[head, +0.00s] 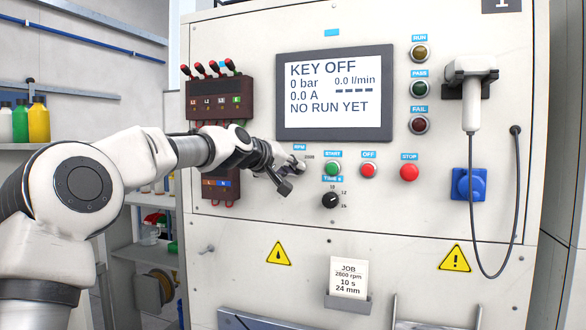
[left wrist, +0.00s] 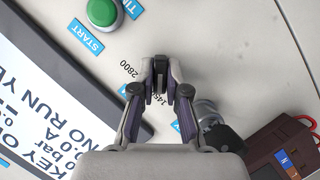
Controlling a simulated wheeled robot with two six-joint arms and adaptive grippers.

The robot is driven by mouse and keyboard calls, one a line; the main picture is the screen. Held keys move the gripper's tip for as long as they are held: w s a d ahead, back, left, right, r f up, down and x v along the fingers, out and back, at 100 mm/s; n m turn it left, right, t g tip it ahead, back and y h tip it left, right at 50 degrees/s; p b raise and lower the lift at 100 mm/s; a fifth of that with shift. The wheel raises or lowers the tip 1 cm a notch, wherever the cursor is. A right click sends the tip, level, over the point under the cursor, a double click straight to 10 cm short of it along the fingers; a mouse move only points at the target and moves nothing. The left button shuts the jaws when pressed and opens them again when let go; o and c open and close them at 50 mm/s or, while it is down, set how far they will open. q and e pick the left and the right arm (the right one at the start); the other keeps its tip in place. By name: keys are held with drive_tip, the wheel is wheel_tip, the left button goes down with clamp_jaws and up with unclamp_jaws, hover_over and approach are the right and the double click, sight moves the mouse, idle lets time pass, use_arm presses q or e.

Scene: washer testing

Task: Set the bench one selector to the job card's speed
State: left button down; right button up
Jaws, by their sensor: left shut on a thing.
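The bench one panel (head: 235,235) carries a speed selector under a blue RPM label (head: 299,147). The selector knob is mostly hidden by my left gripper (head: 298,164), which is at the panel and shut on it. In the left wrist view my left gripper (left wrist: 160,75) has its fingertips close together at the panel, beside the printed marks 2800 (left wrist: 129,70) and 1450. I cannot tell which mark the knob points to. The job card (head: 347,277) reads 2800 rpm, 10 s, 24 mm. My right gripper is not in view.
The screen (head: 335,95) reads KEY OFF and NO RUN YET. Green START (head: 332,168), red OFF (head: 368,170) and red STOP (head: 409,172) buttons sit right of the gripper, with a time knob (head: 331,200) below. A terminal box (head: 216,100) with red-topped leads is at the upper left.

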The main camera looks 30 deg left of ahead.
use_arm(q)
drive_tip(key=shift+w+d+r+m+g+y+b, duration=0.1)
drive_tip(key=shift+m+g+y+b, duration=0.2)
drive_tip(key=shift+m+y+b, duration=1.3)
drive_tip(key=shift+s+d+m+g+y+b, duration=0.25)
drive_tip(key=shift+m+y, duration=0.9)
drive_tip(key=shift+m, duration=1.3)
drive_tip(key=shift+w+a+r+m+g+y+b, duration=0.1)
drive_tip(key=shift+w+m+g+y+b, duration=0.2)
drive_tip(key=shift+m+y+b, duration=0.95)
drive_tip(key=shift+m+p, duration=0.45)
drive_tip(key=shift+m, duration=0.45)
drive_tip(key=c, duration=1.2)
unclamp_jaws()
drive_tip(key=shift+w+f, duration=0.1)
drive_tip(key=shift+f, duration=0.1)
